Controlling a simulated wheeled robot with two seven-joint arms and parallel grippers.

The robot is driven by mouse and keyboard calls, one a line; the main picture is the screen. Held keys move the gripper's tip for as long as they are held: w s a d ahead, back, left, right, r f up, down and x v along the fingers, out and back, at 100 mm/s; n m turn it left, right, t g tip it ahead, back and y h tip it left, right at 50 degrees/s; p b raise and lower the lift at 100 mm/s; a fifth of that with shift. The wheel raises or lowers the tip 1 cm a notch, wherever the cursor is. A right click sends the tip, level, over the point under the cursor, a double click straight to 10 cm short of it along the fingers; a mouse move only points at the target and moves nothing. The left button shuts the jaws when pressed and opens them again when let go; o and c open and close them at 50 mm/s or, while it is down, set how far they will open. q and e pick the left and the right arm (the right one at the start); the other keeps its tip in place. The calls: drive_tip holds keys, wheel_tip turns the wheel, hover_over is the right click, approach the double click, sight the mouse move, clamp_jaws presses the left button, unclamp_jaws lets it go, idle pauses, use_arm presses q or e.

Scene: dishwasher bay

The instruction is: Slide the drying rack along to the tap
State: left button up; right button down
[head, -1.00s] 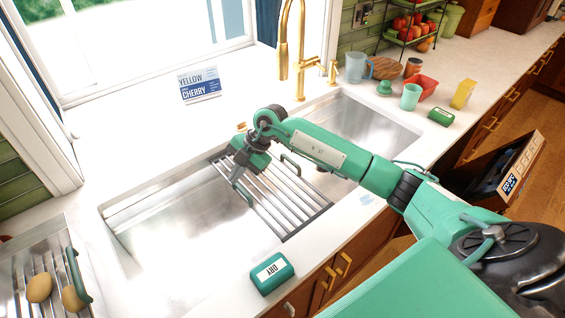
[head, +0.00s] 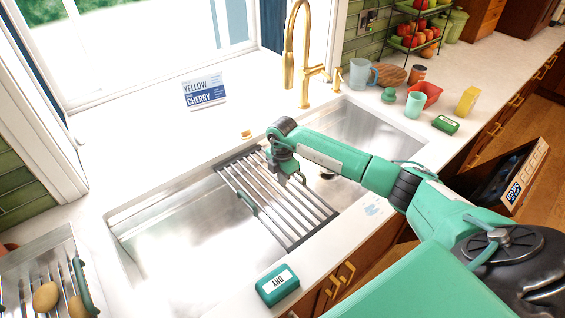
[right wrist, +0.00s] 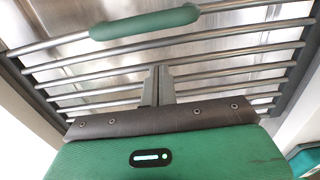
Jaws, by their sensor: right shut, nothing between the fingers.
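The drying rack (head: 288,213) has metal bars and dark end rails and lies across the middle of the sink. Its left green handle (head: 247,204) shows clearly in the head view; the right handle is hard to make out near my gripper. The gold tap (head: 288,65) stands behind the sink, to the right of the rack. My right gripper (head: 293,180) is over the right part of the rack, shut and empty. In the right wrist view its fingers (right wrist: 157,75) are together over the bars, apart from a green handle (right wrist: 145,22). My left gripper is not in view.
The sink (head: 165,245) has open room left of the rack and, towards the tap, on its right. A green block marked DRY (head: 278,286) lies on the front edge. A sign (head: 204,89) stands behind. Cups and a red container (head: 427,92) are right of the sink.

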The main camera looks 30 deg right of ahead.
drive_tip(key=d, duration=0.2)
drive_tip(key=p, duration=0.1)
drive_tip(key=shift+w+d+r, duration=0.2)
drive_tip(key=shift+d+r, duration=0.05)
drive_tip(key=shift+d, duration=0.15)
drive_tip(key=shift+w+d+f, duration=0.1)
drive_tip(key=shift+d, duration=0.45)
